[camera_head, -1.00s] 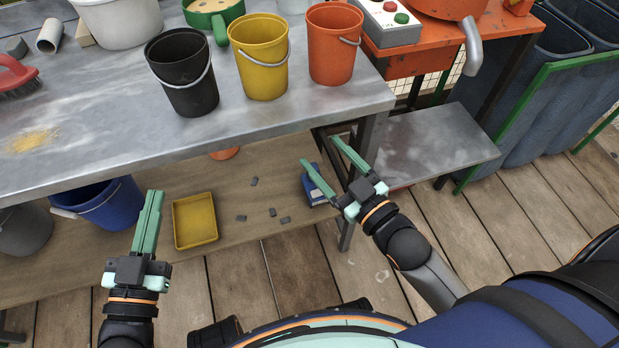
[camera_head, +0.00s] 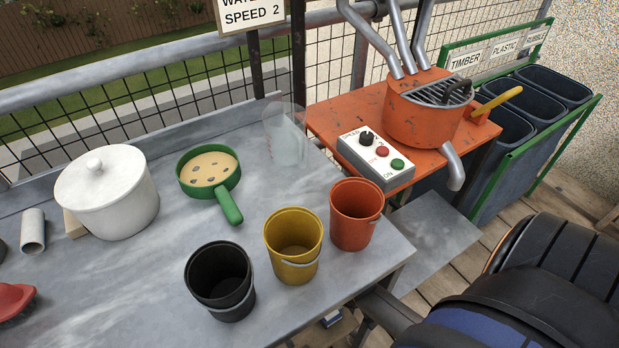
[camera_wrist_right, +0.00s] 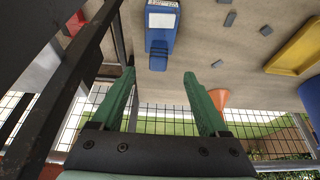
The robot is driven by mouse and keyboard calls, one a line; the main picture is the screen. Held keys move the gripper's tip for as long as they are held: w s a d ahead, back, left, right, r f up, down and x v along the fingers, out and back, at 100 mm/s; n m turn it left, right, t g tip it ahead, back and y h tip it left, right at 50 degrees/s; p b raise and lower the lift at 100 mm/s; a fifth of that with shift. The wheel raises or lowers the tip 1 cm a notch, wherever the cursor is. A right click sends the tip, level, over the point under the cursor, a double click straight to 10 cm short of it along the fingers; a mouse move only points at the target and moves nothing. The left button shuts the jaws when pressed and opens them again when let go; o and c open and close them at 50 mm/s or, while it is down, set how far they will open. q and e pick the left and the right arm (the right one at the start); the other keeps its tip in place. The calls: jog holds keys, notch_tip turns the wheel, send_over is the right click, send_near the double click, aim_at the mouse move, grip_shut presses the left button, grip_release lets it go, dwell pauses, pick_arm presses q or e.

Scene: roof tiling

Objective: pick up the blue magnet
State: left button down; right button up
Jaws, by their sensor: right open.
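The blue magnet (camera_wrist_right: 161,38), a blue block with a white label on its face, shows at the top middle of the right wrist view. A small bit of it (camera_head: 331,319) seems to show past the front edge of the bench in the head view. My right gripper (camera_wrist_right: 159,75) is open and empty, with its two green fingers pointing toward the magnet. The magnet's near end lies just beyond the fingertips, roughly in line with the gap. In the head view the right gripper is hidden under the bench. My left gripper is not in view.
The lower shelf (camera_wrist_right: 205,40) holds small dark pieces (camera_wrist_right: 230,18) and a yellow tray (camera_wrist_right: 297,45). A dark table leg (camera_wrist_right: 75,75) stands close left of the fingers. Above are the metal bench (camera_head: 140,270) and black (camera_head: 220,285), yellow (camera_head: 293,245) and orange (camera_head: 356,215) buckets.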

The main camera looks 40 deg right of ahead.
jog(key=b+x, duration=0.3)
jog(key=x, duration=0.4)
jog(key=shift+s+d+f+b, duration=0.1)
jog(key=shift+s+f+b, duration=0.1)
jog(key=shift+b, duration=0.2)
jog(key=b+x, duration=0.3)
jog(key=x, duration=0.1)
jog(key=shift+w+f, duration=0.4)
jog(key=shift+f, duration=0.1)
jog(key=shift+c, duration=0.7)
jog(key=c, duration=0.6)
jog(key=shift+d+r, duration=0.1)
grip_shut()
